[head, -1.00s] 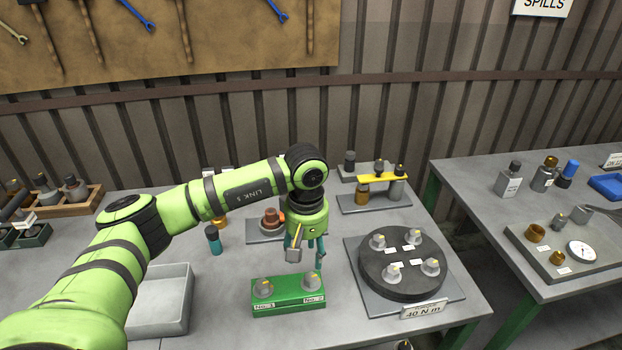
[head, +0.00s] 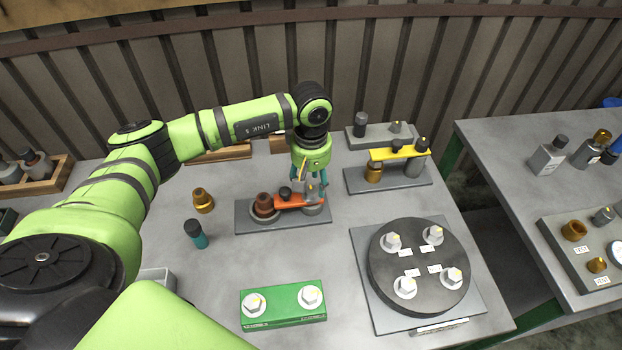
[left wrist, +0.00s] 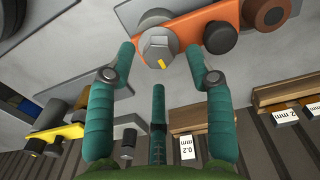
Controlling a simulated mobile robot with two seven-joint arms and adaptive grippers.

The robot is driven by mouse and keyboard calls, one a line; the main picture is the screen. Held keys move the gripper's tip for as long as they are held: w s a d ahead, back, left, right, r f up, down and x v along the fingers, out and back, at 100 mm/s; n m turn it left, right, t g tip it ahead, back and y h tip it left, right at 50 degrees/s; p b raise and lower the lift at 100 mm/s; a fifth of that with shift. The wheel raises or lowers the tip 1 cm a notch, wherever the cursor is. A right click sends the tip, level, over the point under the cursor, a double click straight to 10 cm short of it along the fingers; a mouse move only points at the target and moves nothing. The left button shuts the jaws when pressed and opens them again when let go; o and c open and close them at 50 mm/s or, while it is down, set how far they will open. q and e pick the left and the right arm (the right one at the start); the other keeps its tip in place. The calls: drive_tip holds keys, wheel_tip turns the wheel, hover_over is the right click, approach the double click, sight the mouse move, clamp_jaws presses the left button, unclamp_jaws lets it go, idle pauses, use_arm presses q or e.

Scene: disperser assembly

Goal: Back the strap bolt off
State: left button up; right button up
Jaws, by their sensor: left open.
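The orange strap (head: 288,202) lies on a grey base plate (head: 245,222), with a brown cylindrical part (head: 264,203) at its left end and a dark knob (head: 285,192) along it. At its right end is the grey hex-headed strap bolt (head: 312,188) with a yellow mark, partly hidden by my fingers. My left gripper (head: 309,182) is over that end, pointing down. In the left wrist view the bolt head (left wrist: 155,46) sits between the spread teal fingers (left wrist: 160,55), with visible gaps at both sides. The orange strap (left wrist: 205,24) runs right from it.
A yellow strap (head: 398,153) on its stand is to the right. A green block (head: 283,307) with two bolts and a dark round plate (head: 383,280) with several bolts stand nearer. A teal-bodied bottle (head: 197,238) and a brass part (head: 203,201) are left.

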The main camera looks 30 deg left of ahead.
sight(312, 193)
use_arm(q)
wheel_tip(312, 193, down, 2)
drive_tip(key=shift+f, duration=0.1)
drive_tip(key=shift+w+a+f+p, duration=0.1)
drive_tip(key=shift+w+f+p, duration=0.1)
drive_tip(key=shift+p, duration=0.1)
clamp_jaws()
use_arm(e)
drive_tip(key=shift+w+r, duration=0.5)
drive_tip(key=shift+w, duration=0.35)
drive_tip(key=shift+s+a, duration=0.1)
